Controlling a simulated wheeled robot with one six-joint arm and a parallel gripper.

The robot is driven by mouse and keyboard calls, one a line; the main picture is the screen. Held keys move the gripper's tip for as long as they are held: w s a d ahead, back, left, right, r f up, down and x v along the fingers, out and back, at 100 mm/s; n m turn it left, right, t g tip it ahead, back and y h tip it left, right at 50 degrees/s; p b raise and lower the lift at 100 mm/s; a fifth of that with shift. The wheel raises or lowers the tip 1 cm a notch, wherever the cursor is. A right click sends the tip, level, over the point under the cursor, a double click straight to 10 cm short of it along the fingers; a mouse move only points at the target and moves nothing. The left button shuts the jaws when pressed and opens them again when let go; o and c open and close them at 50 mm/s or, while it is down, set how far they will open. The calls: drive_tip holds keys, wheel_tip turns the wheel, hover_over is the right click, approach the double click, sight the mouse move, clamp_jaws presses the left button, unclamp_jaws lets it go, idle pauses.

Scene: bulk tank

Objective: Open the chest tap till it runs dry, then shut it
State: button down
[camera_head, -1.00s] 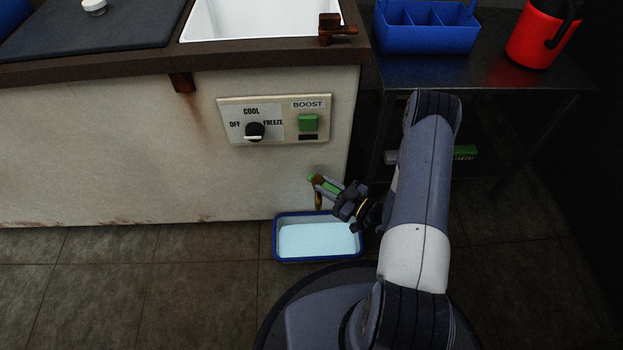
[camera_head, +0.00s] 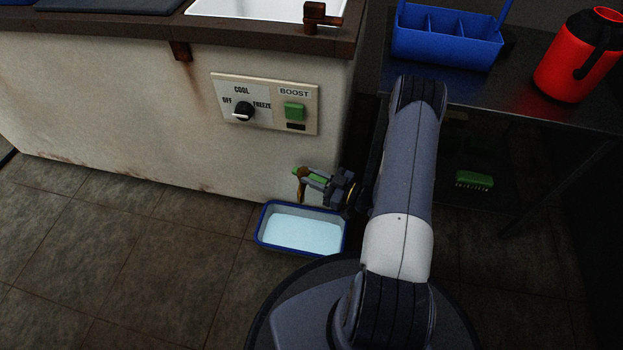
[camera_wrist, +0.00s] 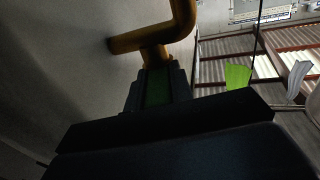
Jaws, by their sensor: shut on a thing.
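The brass chest tap (camera_head: 301,189) sticks out low at the right end of the cream chest (camera_head: 140,120). My gripper (camera_head: 324,182) is shut on its green lever (camera_head: 313,178). In the wrist view the yellow-brown tap pipe (camera_wrist: 150,40) bends above my gripper (camera_wrist: 156,85), and the green lever (camera_wrist: 157,86) shows between the fingers. A blue-rimmed tray (camera_head: 259,228) stands on the floor below the spout, with pale liquid in it. I cannot make out a stream from the spout.
A control panel (camera_head: 265,103) with a black knob and green BOOST button is on the chest front. At right a metal table (camera_head: 490,90) holds a blue caddy (camera_head: 445,45) and red jug (camera_head: 580,60). A green brush (camera_head: 474,180) lies below. Tiled floor is clear at left.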

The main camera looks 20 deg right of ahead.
idle(0.4)
drive_tip(key=c, duration=1.2)
unclamp_jaws()
drive_tip(key=shift+c, duration=0.2)
drive_tip(key=p+v, duration=0.2)
drive_tip(key=v, duration=0.7)
drive_tip(key=shift+w+r+p, duration=0.1)
drive_tip(key=shift+p, duration=0.25)
drive_tip(key=shift+v, duration=0.95)
drive_tip(key=shift+c, duration=0.4)
